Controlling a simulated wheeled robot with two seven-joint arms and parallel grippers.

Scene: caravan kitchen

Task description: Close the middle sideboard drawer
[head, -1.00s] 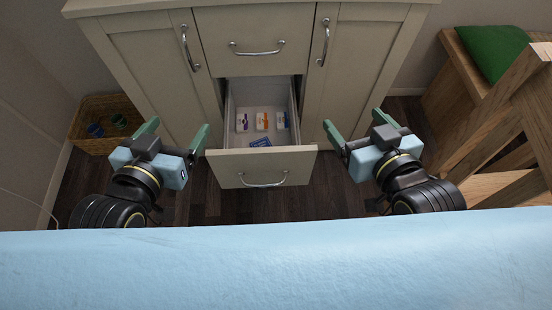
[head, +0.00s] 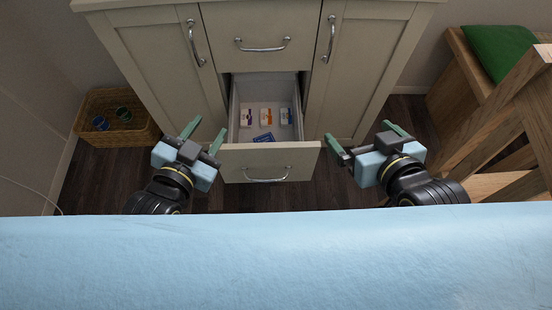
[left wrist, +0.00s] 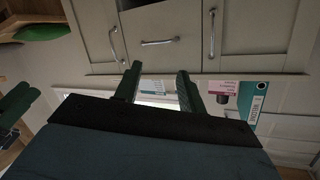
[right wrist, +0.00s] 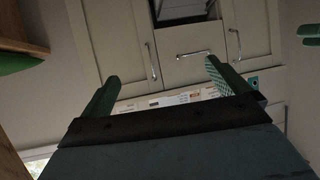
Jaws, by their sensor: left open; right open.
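The middle sideboard drawer (head: 270,162) stands pulled out below a shut drawer (head: 262,22), between two cupboard doors. Its front has a curved metal handle (head: 266,178). Several small boxes (head: 266,116) lie inside, with a blue packet (head: 263,138) near the front. My left gripper (head: 205,132) is open and empty beside the left end of the drawer front; I cannot tell whether it touches. My right gripper (head: 357,132) is open and empty, a little right of the drawer's right end. In the left wrist view, the left fingers (left wrist: 160,84) are apart.
A wicker basket (head: 84,134) with blue and green items stands on the floor at the left. A wooden bench with a green cushion (head: 497,52) and a wooden chair (head: 500,125) are at the right. A light blue surface (head: 280,262) fills the foreground.

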